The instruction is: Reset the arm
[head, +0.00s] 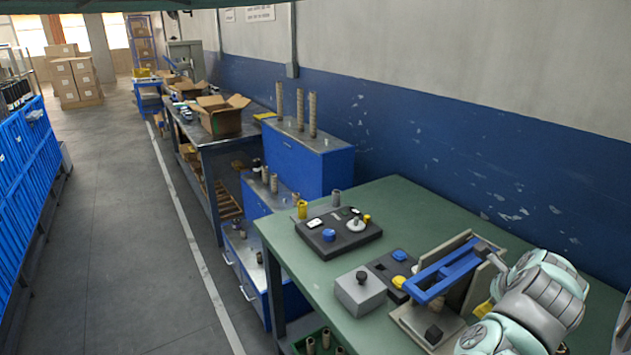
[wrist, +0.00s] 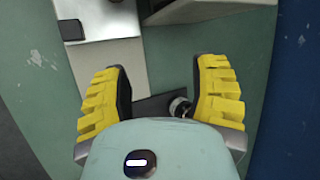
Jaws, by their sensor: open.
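My gripper (wrist: 160,85) shows in the wrist view with its two yellow ribbed fingers spread wide apart. Nothing is held between them. A dark plate and a small round metal knob (wrist: 180,106) show in the gap, close to the right finger; I cannot tell whether they touch. In the head view my pale green and grey arm reaches in at the lower right over the green table (head: 430,212). Only a bit of yellow shows beside the arm there, and the rest of the gripper is hidden.
A fixture with a blue frame (head: 450,272) stands close beside my arm. Left of it are a grey box with a dark knob (head: 360,290) and a black board (head: 345,240) with small parts. The blue wall (head: 440,130) runs behind the table. The table's back middle is clear.

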